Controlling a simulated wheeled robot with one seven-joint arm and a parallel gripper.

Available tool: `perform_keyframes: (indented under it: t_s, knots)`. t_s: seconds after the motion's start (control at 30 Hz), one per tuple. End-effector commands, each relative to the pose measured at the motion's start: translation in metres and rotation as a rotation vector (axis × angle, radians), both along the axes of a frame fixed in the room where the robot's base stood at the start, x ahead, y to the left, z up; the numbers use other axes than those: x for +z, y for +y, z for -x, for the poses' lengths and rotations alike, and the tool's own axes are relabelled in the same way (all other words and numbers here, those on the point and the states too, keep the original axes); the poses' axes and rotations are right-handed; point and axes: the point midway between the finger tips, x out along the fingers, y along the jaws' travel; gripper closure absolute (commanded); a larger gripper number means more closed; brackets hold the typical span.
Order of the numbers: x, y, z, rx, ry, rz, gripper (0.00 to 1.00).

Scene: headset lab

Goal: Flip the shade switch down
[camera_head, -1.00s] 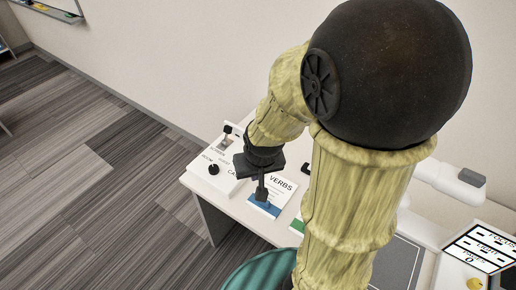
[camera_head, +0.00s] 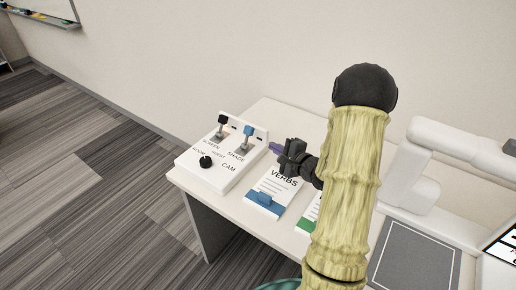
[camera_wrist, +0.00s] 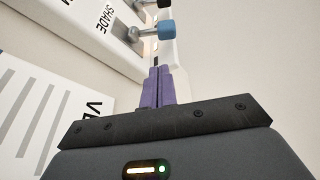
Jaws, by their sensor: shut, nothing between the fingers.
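The shade switch (camera_head: 248,131) is a lever with a blue cap on the white switch panel (camera_head: 222,178), above the word SHADE. It stands up from its metal base, much like the black-capped screen switch (camera_head: 222,119) to its left. In the wrist view the blue cap (camera_wrist: 167,28) is just ahead of the fingertips. My gripper (camera_head: 273,147) is right of the panel, its purple fingers pointing left at the shade switch with a small gap between. In the wrist view the fingers (camera_wrist: 157,72) are pressed together and empty.
A black knob (camera_head: 205,162) sits on the panel's front. A VERBS card (camera_head: 268,192) lies on the white table (camera_head: 262,108), partly below my gripper. A green-edged card (camera_head: 309,213) lies beside it. A white jointed device (camera_head: 440,150) stands at the right. The wall is behind.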

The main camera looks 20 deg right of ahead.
Motion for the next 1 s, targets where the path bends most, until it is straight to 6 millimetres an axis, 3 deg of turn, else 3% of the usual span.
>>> perform_keyframes:
  t_s: [0.13,0.57,1.0]
  knots:
    - [-0.005,-0.004,0.002,0.003,-0.024,-0.097,1.0]
    - [-0.005,-0.002,-0.004,0.003,-0.024,-0.098,1.0]
    - [-0.016,0.018,-0.069,0.005,-0.025,-0.097,1.0]
